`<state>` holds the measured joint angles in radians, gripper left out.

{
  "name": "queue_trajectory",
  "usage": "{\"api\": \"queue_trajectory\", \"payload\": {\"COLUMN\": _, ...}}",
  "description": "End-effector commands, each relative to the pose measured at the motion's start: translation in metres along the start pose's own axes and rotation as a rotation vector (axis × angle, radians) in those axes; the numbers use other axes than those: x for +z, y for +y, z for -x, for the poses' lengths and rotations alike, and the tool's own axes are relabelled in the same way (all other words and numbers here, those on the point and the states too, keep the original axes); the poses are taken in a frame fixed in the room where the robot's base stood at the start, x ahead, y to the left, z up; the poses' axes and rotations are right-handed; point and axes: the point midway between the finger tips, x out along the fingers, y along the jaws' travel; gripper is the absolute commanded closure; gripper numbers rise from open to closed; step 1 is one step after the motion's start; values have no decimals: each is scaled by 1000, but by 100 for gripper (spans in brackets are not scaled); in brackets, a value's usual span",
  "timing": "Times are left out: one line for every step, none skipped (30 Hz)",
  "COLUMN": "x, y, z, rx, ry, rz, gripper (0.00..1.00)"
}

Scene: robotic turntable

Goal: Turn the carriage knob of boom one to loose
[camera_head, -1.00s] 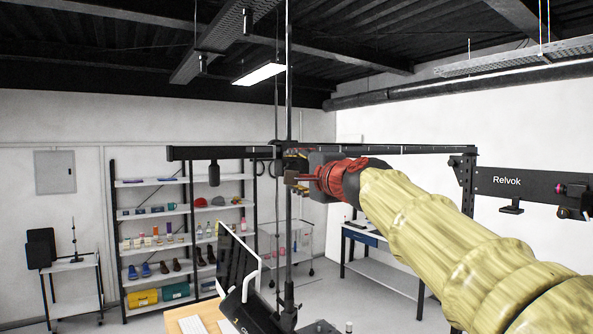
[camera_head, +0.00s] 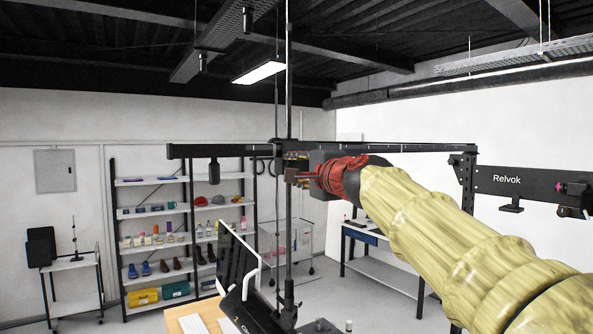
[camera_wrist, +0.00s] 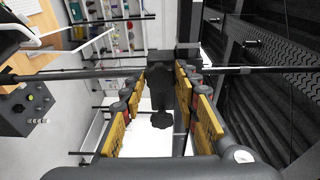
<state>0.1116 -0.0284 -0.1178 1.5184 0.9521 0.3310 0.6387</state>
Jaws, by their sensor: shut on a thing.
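A black carriage knob (camera_wrist: 161,120) with a lobed end shows between my fingers in the wrist view, below a dark carriage block (camera_wrist: 160,62). My gripper (camera_wrist: 160,82) has its yellow-padded fingers on both sides of this dark part and is shut on it. In the head view my gripper (camera_head: 297,172) reaches the carriage on the upright post (camera_head: 289,230), just under the long black boom (camera_head: 225,152). The knob is hidden there behind the gripper. No boom number or loose mark can be read.
A black arm labelled Relvok (camera_head: 505,180) with a pink knob (camera_head: 561,188) is at the right. A monitor (camera_head: 236,262) stands below the boom on a desk. Shelves (camera_head: 150,214) stand at the back left. A dark cylinder (camera_head: 214,172) hangs from the boom.

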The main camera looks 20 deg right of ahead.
Motion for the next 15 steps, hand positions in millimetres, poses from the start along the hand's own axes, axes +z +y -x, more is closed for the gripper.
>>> {"api": "queue_trajectory", "payload": {"x": 0, "y": 2, "z": 0, "rx": 0, "ry": 0, "rz": 8, "gripper": 95}}
{"api": "queue_trajectory", "payload": {"x": 0, "y": 3, "z": 0, "rx": -2, "ry": 0, "rz": 14, "gripper": 95}}
{"api": "queue_trajectory", "payload": {"x": 0, "y": 4, "z": 0, "rx": -4, "ry": 0, "rz": 25, "gripper": 95}}
{"api": "queue_trajectory", "payload": {"x": 0, "y": 4, "z": 0, "rx": -6, "ry": 0, "rz": 35, "gripper": 95}}
{"api": "queue_trajectory", "payload": {"x": 0, "y": 5, "z": 0, "rx": -8, "ry": 0, "rz": 46, "gripper": 95}}
{"api": "queue_trajectory", "payload": {"x": 0, "y": 5, "z": 0, "rx": -12, "ry": 0, "rz": 64, "gripper": 95}}
{"api": "queue_trajectory", "payload": {"x": 0, "y": 6, "z": 0, "rx": -15, "ry": 0, "rz": 79, "gripper": 95}}
{"api": "queue_trajectory", "payload": {"x": 0, "y": 7, "z": 0, "rx": -18, "ry": 0, "rz": 96, "gripper": 95}}
{"api": "queue_trajectory", "payload": {"x": 0, "y": 8, "z": 0, "rx": -24, "ry": -1, "rz": 121, "gripper": 95}}
{"api": "queue_trajectory", "payload": {"x": 0, "y": 8, "z": 0, "rx": -27, "ry": -1, "rz": 141, "gripper": 95}}
{"api": "queue_trajectory", "payload": {"x": 0, "y": 9, "z": 0, "rx": -32, "ry": -1, "rz": 163, "gripper": 95}}
{"api": "queue_trajectory", "payload": {"x": 0, "y": 10, "z": -1, "rx": -38, "ry": -1, "rz": 195, "gripper": 95}}
{"api": "queue_trajectory", "payload": {"x": 0, "y": 10, "z": -1, "rx": -43, "ry": -1, "rz": 219, "gripper": 94}}
{"api": "queue_trajectory", "payload": {"x": 0, "y": 11, "z": -1, "rx": -48, "ry": 0, "rz": 245, "gripper": 94}}
{"api": "queue_trajectory", "payload": {"x": 0, "y": 11, "z": -1, "rx": -55, "ry": 0, "rz": 280, "gripper": 94}}
